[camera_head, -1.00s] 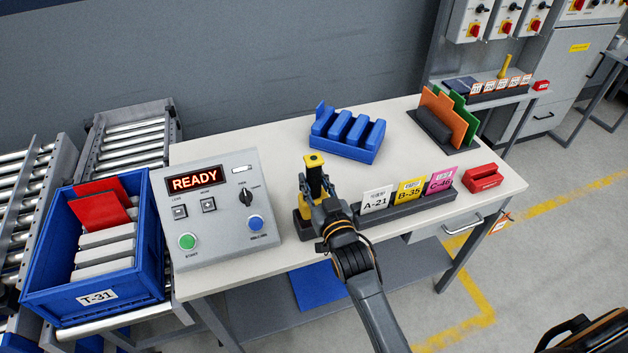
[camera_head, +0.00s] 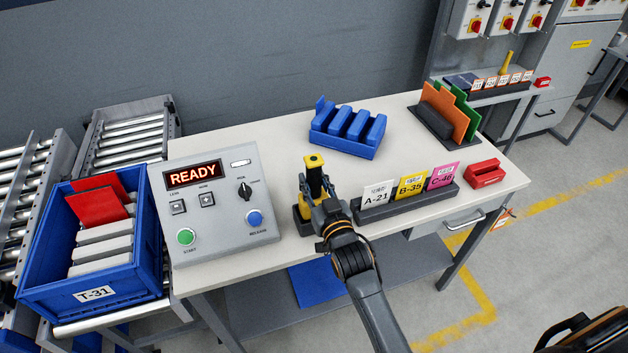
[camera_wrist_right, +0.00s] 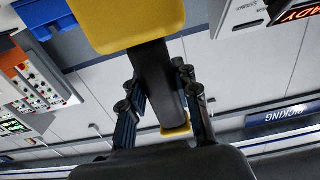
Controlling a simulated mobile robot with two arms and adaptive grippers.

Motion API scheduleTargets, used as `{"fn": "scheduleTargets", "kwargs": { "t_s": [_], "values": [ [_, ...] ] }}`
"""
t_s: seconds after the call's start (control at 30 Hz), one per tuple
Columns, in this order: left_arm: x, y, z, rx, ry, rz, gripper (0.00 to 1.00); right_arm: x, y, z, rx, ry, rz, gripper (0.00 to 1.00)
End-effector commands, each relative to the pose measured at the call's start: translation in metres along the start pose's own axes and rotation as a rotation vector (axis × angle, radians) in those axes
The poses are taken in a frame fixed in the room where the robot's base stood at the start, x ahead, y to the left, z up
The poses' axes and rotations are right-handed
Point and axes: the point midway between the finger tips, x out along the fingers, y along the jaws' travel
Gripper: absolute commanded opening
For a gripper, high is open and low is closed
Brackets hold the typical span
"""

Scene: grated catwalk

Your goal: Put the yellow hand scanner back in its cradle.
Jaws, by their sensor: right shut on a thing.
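In the right wrist view the scanner's yellow head (camera_wrist_right: 130,22) is close at the top, and the handle runs between the fingers (camera_wrist_right: 160,92). A dark block (camera_head: 302,222), which looks like the cradle, sits on the table just left of and below the scanner. My gripper hides the scanner's lower end, so I cannot tell whether it touches the block. My left gripper is not in view.
A grey READY console (camera_head: 218,215) stands close on the left. A dark card holder (camera_head: 405,209) with tags is close on the right. A blue slotted rack (camera_head: 345,148) is behind. A red block (camera_head: 485,175) lies farther right. The table (camera_head: 260,143) is bare behind the console.

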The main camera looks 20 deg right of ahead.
Motion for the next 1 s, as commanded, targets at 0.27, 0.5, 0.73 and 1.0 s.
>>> {"fn": "scheduleTargets", "kwargs": {
  "t_s": [0.27, 0.5, 0.73, 1.0],
  "values": [
    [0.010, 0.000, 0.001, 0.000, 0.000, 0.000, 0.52, 0.000, 0.000, 0.013, 0.000, 0.001, 0.000, 0.00],
    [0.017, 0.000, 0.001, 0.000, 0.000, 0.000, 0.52, 0.000, 0.000, 0.022, 0.000, 0.002, 0.000, 0.00],
    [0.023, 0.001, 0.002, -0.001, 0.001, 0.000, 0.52, 0.000, 0.000, 0.031, 0.000, 0.002, 0.000, 0.00],
    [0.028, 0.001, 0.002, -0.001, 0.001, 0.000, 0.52, 0.000, 0.000, 0.038, 0.000, 0.001, 0.000, 0.00]
  ]
}}
